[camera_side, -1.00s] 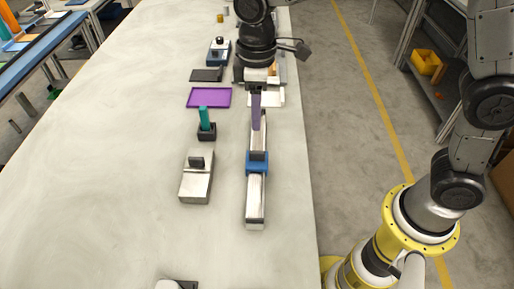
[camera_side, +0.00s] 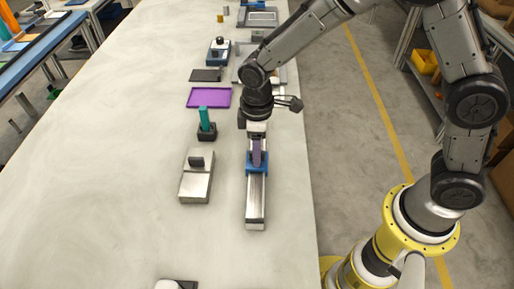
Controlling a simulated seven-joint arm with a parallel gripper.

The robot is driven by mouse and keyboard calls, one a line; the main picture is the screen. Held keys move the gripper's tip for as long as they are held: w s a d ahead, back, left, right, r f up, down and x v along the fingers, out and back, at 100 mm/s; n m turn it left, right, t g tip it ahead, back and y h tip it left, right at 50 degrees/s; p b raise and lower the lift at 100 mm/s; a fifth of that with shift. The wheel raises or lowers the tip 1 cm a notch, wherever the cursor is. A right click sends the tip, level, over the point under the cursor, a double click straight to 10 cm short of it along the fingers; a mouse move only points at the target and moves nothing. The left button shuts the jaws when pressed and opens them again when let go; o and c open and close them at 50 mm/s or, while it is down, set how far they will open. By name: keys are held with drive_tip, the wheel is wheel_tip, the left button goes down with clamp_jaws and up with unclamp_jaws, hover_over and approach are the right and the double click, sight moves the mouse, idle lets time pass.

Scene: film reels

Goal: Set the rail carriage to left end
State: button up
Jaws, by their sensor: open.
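The rail (camera_side: 256,205) is a long pale metal bar lying lengthwise on the table, with its near end toward the bottom of the picture. The blue carriage (camera_side: 257,171) sits on the rail, around its middle. My gripper (camera_side: 257,161) is open, pointing down over the carriage, with a purple-grey finger in front of the carriage's dark top. That finger and my wrist hide the carriage's top and the far part of the rail. I cannot tell whether the fingers touch the carriage.
Left of the rail stand a metal block with a black knob (camera_side: 196,185) and a teal peg in a black base (camera_side: 206,128). A purple tray (camera_side: 209,97) and a dark plate (camera_side: 206,75) lie farther back. The table's right edge is close to the rail.

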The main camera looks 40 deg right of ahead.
clamp_jaws()
idle(1.4)
